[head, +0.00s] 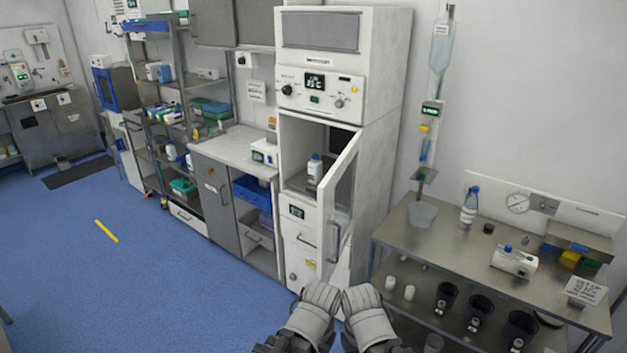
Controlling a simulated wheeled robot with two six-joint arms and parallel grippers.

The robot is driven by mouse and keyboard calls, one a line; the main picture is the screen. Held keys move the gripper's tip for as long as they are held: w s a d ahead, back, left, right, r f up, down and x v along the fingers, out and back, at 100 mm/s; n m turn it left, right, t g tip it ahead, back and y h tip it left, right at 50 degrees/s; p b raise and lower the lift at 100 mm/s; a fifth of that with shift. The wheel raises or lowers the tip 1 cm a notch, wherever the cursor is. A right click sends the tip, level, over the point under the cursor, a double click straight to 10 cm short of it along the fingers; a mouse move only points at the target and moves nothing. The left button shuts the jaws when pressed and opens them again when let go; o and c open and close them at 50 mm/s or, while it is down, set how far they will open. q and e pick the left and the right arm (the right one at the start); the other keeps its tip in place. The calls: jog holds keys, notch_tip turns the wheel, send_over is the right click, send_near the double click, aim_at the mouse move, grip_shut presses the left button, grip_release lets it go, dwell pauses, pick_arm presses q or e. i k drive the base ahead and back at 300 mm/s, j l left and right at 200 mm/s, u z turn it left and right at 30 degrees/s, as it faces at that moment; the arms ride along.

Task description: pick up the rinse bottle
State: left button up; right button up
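A white bottle with a blue cap (314,170) stands upright inside the open compartment of the tall white cabinet (379,180). A clear bottle with a blue cap (469,208) stands upright on the steel table (440,250) at right. I cannot read a label on either, so I cannot tell which is the rinse bottle. My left gripper (322,294) and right gripper (361,297) are side by side at the bottom middle, in front of the cabinet and apart from both bottles. Their fingers are seen from behind, and no held object shows.
The cabinet door (342,190) stands ajar, swung out to the right of the compartment. The table bears a white device (513,261) and a small sign (585,290). Dark cups (479,312) sit on its lower shelf.

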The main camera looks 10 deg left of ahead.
aim_at(315, 166)
jog(key=z, duration=0.8)
jog(key=j+z, duration=0.15)
jog(key=z, duration=0.6)
jog(key=j, duration=4.3)
jog(key=i+j, duration=0.2)
jog(key=i, duration=0.2)
